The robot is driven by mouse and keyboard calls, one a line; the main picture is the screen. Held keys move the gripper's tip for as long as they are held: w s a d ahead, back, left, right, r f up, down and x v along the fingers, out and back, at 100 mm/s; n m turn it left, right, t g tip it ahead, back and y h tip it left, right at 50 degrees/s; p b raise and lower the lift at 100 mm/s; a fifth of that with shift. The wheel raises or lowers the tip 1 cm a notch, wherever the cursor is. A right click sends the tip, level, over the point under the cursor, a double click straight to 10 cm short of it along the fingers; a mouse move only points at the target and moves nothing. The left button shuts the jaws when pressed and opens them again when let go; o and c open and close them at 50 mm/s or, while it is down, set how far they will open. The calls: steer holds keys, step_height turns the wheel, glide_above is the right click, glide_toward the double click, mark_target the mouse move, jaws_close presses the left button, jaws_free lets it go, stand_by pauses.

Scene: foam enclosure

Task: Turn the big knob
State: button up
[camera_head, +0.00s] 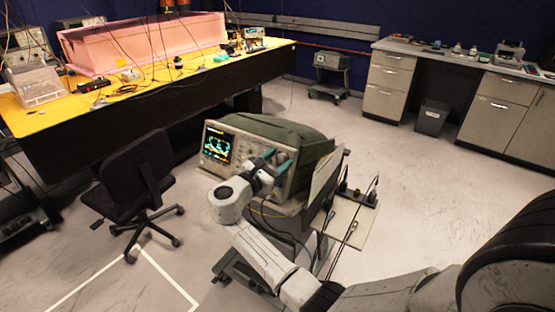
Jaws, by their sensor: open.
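An oscilloscope (248,150) with a lit screen (217,147) stands on a cart in the middle of the view. Its front panel faces left and toward me, with the controls to the right of the screen. My gripper (272,159) is at the right part of this panel, its teal-tipped fingers apart. I see nothing held between them. My gripper and wrist cover part of the controls, and I cannot make out the big knob. I cannot tell whether the fingers touch the panel.
A black office chair (132,180) stands to the left of the cart. A yellow-topped bench (110,95) with a pink foam box (145,42) is behind. Cables and a side shelf (350,222) are right of the cart. The floor at right is clear.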

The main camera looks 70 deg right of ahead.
steer(key=shift+d, duration=0.2)
jaws_close()
stand_by(0.5)
steer(key=m+g+b, duration=0.1)
steer(key=m+b, duration=0.1)
steer(key=m, duration=0.1)
steer(key=shift+w+f+y, duration=0.1)
steer(key=shift+f+y, duration=0.05)
steer(key=shift+y, duration=0.25)
steer(key=shift+m+g+y+b, duration=0.45)
steer(key=shift+m+b, duration=0.2)
steer(key=shift+m, duration=0.7)
steer(key=shift+m+g+y+b, duration=0.35)
steer(key=shift+m+g+b, duration=0.25)
steer(key=shift+m, duration=0.75)
steer(key=shift+r, duration=0.2)
